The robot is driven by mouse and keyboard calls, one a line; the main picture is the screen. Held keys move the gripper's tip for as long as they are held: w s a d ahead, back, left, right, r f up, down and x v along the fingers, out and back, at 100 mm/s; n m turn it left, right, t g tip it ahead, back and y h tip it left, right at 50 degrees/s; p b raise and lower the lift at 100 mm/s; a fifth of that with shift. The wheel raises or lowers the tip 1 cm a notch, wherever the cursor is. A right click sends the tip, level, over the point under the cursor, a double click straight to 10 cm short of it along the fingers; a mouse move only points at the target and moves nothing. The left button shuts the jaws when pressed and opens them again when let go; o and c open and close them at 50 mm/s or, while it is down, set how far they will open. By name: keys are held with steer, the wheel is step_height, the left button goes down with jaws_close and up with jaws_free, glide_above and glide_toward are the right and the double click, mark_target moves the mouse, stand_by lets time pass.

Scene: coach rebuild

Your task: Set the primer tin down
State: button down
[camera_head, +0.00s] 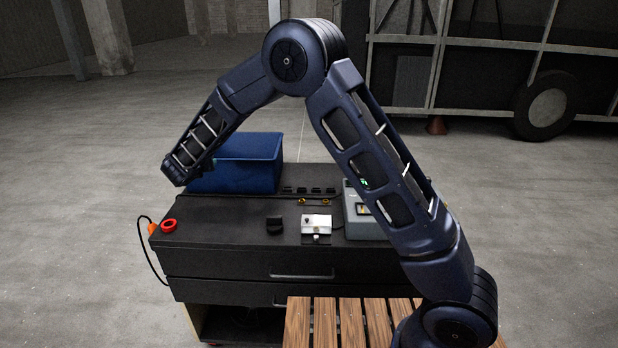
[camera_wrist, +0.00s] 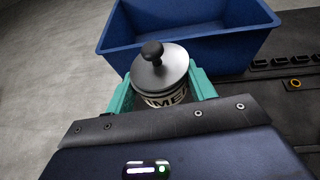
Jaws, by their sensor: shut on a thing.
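The primer tin (camera_wrist: 160,75) shows in the wrist view, with a silver lid, a black knob on top and a pale label with dark letters, partly hidden. My gripper (camera_wrist: 162,88) is shut on it, one teal finger on each side. The tin looks upright against the gripper. Its base is hidden, so I cannot tell whether it touches anything below. The blue bin (camera_wrist: 125,42) is just beyond the tin. In the head view my arm's far end is at the left, beside the blue bin (camera_head: 240,165); the tin and fingers cannot be made out there.
The black cabinet top (camera_head: 225,222) carries a red ring (camera_head: 168,225), a small black block (camera_head: 274,225), a white fixture (camera_head: 316,224) and a grey device (camera_head: 360,215). A slatted wooden surface (camera_head: 325,322) lies in front. The cabinet's front left top is mostly clear.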

steer(key=w+d+m+h, duration=0.4)
steer(key=w+d+h, duration=0.1)
steer(key=w+d, duration=1.25)
steer(key=m+g+h, duration=0.2)
steer(key=m+h, duration=0.2)
glide_above(314, 177)
step_height(314, 177, down, 20)
steer(key=shift+s+r, duration=0.1)
steer(key=shift+r, duration=0.05)
steer(key=c, duration=0.5)
jaws_free()
